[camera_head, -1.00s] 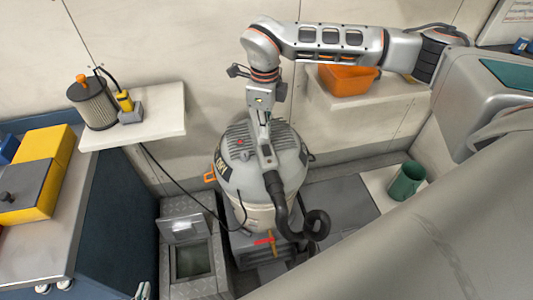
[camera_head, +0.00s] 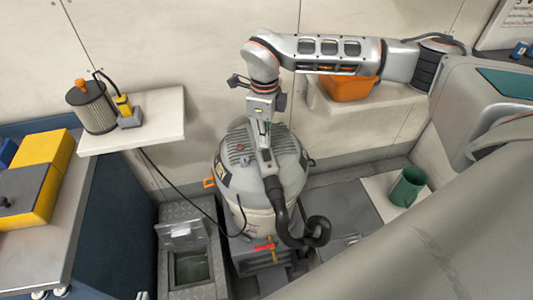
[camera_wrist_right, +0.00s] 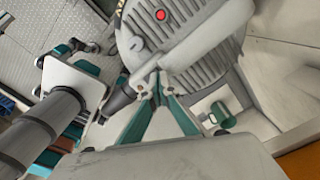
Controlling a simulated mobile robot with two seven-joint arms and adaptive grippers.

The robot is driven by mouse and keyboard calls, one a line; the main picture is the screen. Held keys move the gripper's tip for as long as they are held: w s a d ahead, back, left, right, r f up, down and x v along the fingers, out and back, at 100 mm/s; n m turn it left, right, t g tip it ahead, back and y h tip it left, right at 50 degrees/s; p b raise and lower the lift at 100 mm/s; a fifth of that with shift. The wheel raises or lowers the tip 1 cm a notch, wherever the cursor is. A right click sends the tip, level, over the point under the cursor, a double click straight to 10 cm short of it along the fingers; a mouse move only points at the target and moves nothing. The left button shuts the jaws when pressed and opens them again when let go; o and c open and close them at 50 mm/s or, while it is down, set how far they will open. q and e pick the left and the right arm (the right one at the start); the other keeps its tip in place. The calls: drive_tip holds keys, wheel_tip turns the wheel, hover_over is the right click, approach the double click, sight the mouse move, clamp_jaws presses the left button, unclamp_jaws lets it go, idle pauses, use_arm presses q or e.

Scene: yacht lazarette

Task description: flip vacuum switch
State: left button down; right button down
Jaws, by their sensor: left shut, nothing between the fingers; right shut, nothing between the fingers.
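My right gripper (camera_head: 263,142) is shut and empty, pointing down at the lid. In the wrist view its teal fingers (camera_wrist_right: 157,82) meet over the lid. I cannot tell whether they touch it.
A black hose (camera_head: 285,225) curls at the vacuum's front. An orange bin (camera_head: 348,86) sits on the shelf behind my right arm. A green cup (camera_head: 407,187) stands to the right. A filter canister (camera_head: 92,108) stands on the left shelf (camera_head: 165,120).

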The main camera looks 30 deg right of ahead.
sight(265, 150)
drive_tip(key=shift+f, duration=0.1)
idle(0.7)
drive_tip(key=shift+f+b, duration=0.35)
drive_tip(key=shift+f, duration=0.35)
idle(0.4)
drive_tip(key=shift+r, duration=0.1)
drive_tip(key=shift+r+p, duration=0.75)
drive_tip(key=shift+r, duration=0.05)
wheel_tip(265, 150, up, 5)
drive_tip(key=p, duration=0.4)
drive_tip(key=shift+r, duration=0.15)
